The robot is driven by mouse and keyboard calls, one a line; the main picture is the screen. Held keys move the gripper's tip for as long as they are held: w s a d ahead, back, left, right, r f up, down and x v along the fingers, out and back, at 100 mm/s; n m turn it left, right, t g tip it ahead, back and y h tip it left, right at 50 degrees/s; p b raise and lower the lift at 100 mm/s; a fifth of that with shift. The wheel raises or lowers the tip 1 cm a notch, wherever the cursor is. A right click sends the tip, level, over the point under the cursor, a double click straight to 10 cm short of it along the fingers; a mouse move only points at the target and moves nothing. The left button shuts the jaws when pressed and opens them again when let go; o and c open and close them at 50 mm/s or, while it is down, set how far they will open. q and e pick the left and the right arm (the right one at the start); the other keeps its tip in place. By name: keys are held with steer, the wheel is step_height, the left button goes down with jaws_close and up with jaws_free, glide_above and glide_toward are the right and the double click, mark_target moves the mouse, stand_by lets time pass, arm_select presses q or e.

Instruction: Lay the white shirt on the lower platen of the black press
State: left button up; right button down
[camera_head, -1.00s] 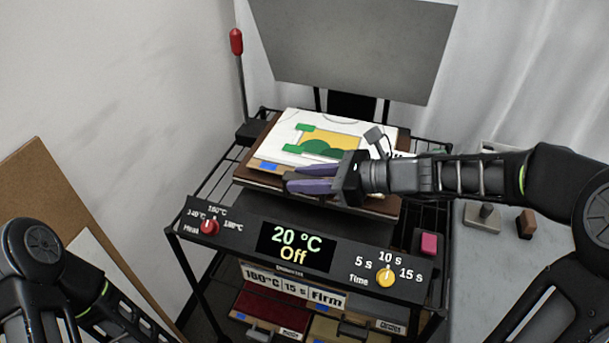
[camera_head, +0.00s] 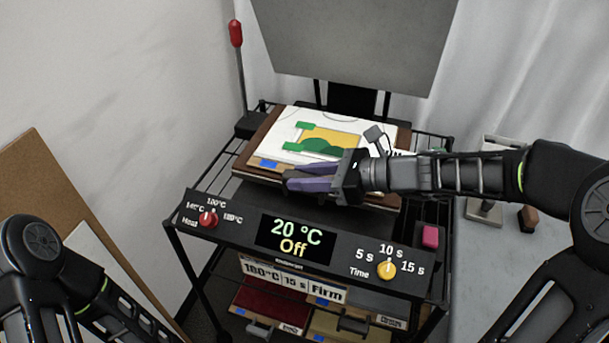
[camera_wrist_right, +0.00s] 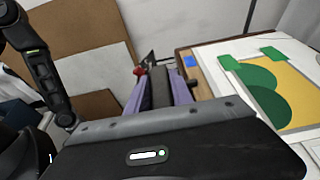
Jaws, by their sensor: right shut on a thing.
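The white shirt (camera_head: 278,148) lies flat on a brown board (camera_head: 246,160), with a green and yellow design on it. The board is over the lower platen area of the black press (camera_head: 205,240), below the raised grey upper plate (camera_head: 360,50). The platen is mostly hidden, so I cannot tell if the board touches it. My right gripper (camera_head: 292,180) is at the board's front edge, its purple fingers shut on what looks like the board's handle (camera_wrist_right: 160,92). The shirt also shows in the right wrist view (camera_wrist_right: 212,76). My left gripper is out of view.
The press panel reads 20 °C and Off, with a red heat knob (camera_head: 208,218) and a yellow time knob (camera_head: 386,270). A red-tipped lever (camera_head: 236,35) stands at the back left. Boards with handles (camera_head: 270,304) lie on the shelf below. A pink block (camera_head: 430,236) is at right.

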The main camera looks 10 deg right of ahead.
steer(key=shift+f, duration=0.25)
steer(key=c, duration=1)
jaws_free()
steer(key=shift+c, duration=0.2)
steer(key=v, duration=0.8)
steer(key=shift+b, duration=0.45)
steer(key=shift+a, duration=0.1)
